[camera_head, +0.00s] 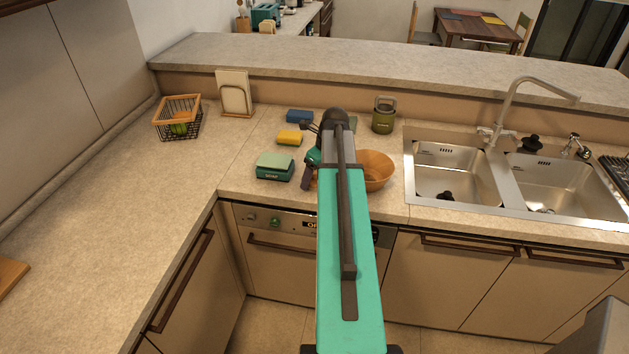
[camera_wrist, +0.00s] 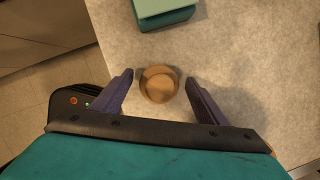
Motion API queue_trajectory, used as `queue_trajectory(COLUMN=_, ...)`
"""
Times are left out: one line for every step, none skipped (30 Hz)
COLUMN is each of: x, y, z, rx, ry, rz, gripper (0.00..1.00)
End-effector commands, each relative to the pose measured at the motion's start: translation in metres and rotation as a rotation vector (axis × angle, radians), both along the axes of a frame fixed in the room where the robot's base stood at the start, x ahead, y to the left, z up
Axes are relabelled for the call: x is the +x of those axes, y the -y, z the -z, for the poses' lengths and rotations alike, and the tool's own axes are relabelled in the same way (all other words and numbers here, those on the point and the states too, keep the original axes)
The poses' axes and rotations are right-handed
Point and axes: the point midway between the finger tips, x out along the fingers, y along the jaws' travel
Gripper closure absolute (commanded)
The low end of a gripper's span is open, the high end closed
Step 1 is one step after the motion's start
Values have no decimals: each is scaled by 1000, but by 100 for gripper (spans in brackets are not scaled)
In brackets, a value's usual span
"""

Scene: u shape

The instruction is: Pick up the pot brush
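A small round tan wooden piece (camera_wrist: 159,84), which looks like the pot brush seen from above, stands on the counter in the wrist view. My gripper (camera_wrist: 158,88) is open, with one dark finger on each side of it and a visible gap at both sides. I cannot tell how far above the counter the fingertips are. In the head view my gripper (camera_head: 308,178) is over the counter near its front edge, partly behind my arm, and the brush cannot be made out clearly there.
A green kitchen scale (camera_head: 275,167) stands close by, also in the wrist view (camera_wrist: 165,14). A wooden bowl (camera_head: 376,172) is right of my arm. The left counter is mostly clear.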

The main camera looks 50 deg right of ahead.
Motion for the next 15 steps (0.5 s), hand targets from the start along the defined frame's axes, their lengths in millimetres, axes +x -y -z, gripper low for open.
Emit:
queue_trajectory(x=0, y=0, z=0, rx=0, ry=0, rz=0, gripper=42)
queue_trajectory(x=0, y=0, z=0, rx=0, ry=0, rz=0, gripper=47)
queue_trajectory(x=0, y=0, z=0, rx=0, ry=0, rz=0, gripper=54)
queue_trajectory(x=0, y=0, z=0, rx=0, ry=0, rz=0, gripper=59)
queue_trajectory(x=0, y=0, z=0, rx=0, ry=0, rz=0, gripper=64)
queue_trajectory(x=0, y=0, z=0, rx=0, ry=0, rz=0, gripper=71)
queue_trajectory(x=0, y=0, z=0, rx=0, ry=0, rz=0, gripper=75)
queue_trajectory(x=0, y=0, z=0, rx=0, ry=0, rz=0, gripper=75)
queue_trajectory(x=0, y=0, z=0, rx=0, ry=0, rz=0, gripper=75)
queue_trajectory(x=0, y=0, z=0, rx=0, ry=0, rz=-1, gripper=75)
queue_trajectory(x=0, y=0, z=0, rx=0, ry=0, rz=-1, gripper=75)
queue_trajectory(x=0, y=0, z=0, rx=0, ry=0, rz=-1, gripper=75)
queue_trajectory(x=0, y=0, z=0, rx=0, ry=0, rz=-1, gripper=75)
queue_trajectory(x=0, y=0, z=0, rx=0, ry=0, rz=-1, gripper=75)
queue_trajectory(x=0, y=0, z=-1, rx=0, ry=0, rz=-1, gripper=75)
